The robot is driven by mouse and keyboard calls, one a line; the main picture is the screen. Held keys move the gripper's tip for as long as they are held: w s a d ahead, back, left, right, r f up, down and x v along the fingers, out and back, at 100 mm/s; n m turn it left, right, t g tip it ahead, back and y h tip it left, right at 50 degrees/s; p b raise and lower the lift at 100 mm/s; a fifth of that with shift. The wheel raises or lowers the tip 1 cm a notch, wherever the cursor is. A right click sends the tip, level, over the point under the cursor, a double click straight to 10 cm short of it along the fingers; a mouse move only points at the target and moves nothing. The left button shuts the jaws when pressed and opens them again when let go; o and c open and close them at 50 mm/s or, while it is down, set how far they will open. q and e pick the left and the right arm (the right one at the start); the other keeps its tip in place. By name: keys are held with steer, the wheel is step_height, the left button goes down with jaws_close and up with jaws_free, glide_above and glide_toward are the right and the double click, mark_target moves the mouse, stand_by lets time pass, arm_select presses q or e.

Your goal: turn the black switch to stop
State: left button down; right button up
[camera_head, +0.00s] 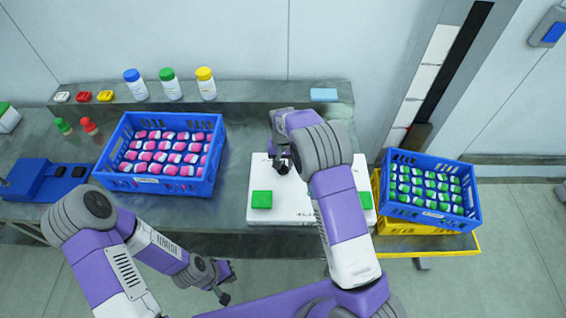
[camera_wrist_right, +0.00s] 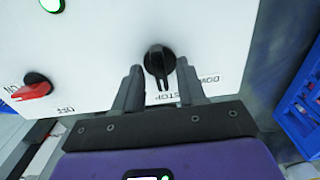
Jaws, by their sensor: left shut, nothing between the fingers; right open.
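The black switch (camera_wrist_right: 158,62) is a round knob with a narrow grip on a white panel (camera_wrist_right: 95,50). Its grip runs nearly up and down in the right wrist view, its lower end near the upside-down STOP lettering. My right gripper (camera_wrist_right: 159,82) is open, with one finger on each side of the knob; contact cannot be told. In the head view my right gripper (camera_head: 281,160) is over the white box (camera_head: 290,213), and it and the arm mostly hide the switch. My left gripper (camera_head: 222,283) is shut and empty, low in front of the table.
A red switch (camera_wrist_right: 32,91) is on the same panel. Green blocks (camera_head: 262,199) sit at the box's front. A blue crate (camera_head: 150,184) of pink-white items stands left; another blue crate (camera_head: 432,216) stands right. Capped bottles (camera_head: 170,88) line the back ledge.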

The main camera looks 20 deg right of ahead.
mark_target(283, 165)
step_height(283, 165, up, 8)
steer(key=shift+f, duration=0.25)
stand_by(0.5)
